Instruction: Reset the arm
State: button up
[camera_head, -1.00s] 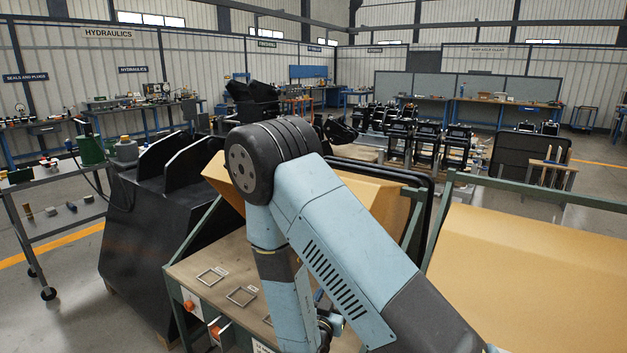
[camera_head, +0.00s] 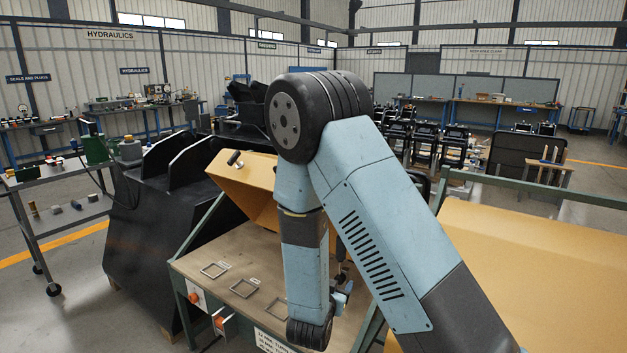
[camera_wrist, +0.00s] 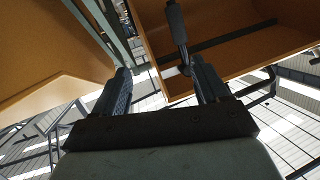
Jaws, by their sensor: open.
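My gripper (camera_wrist: 160,78) shows in the wrist view with its two dark fingers well apart. A dark cylindrical piece with a thinner stem (camera_wrist: 176,28) hangs in the picture beyond the fingers, its lower end near the right finger's tip; I cannot tell whether they touch. In the head view my bent blue arm rises in front of the bench, and the gripper is mostly hidden behind it. A black fitting (camera_head: 235,159) sits on the yellow housing (camera_head: 238,186) above the bench.
A bench top (camera_head: 225,262) with several square metal frames (camera_head: 243,287) lies left of my arm. A black bulky machine (camera_head: 150,225) stands farther left, beside a grey cart (camera_head: 70,215). A large yellow panel (camera_head: 540,265) with a green rail fills the right side.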

jog(key=s+d+r+n+g+y, duration=0.15)
jog(key=r+y, duration=0.25)
jog(key=r, duration=0.6)
jog(key=s+d+r+n+g+y, duration=0.1)
jog(key=s+d+r+g+y, duration=0.15)
jog(key=r, duration=0.75)
jog(key=s+d+r+n+g, duration=0.1)
jog(key=s+d+r, duration=0.2)
jog(key=s, duration=0.4)
jog(key=s+d+r+n+g+h, duration=0.1)
jog(key=s+d+r+g, duration=0.1)
jog(key=s+d+r, duration=0.2)
jog(key=s+d+r+n+g, duration=0.1)
jog(key=s+d, duration=0.5)
jog(key=s, duration=0.6)
notch_tip(320, 180, up, 3)
jog(key=shift+d+f+g, duration=0.2)
jog(key=shift+d+g, duration=0.15)
jog(key=shift+g, duration=0.15)
jog(key=shift+h, duration=0.25)
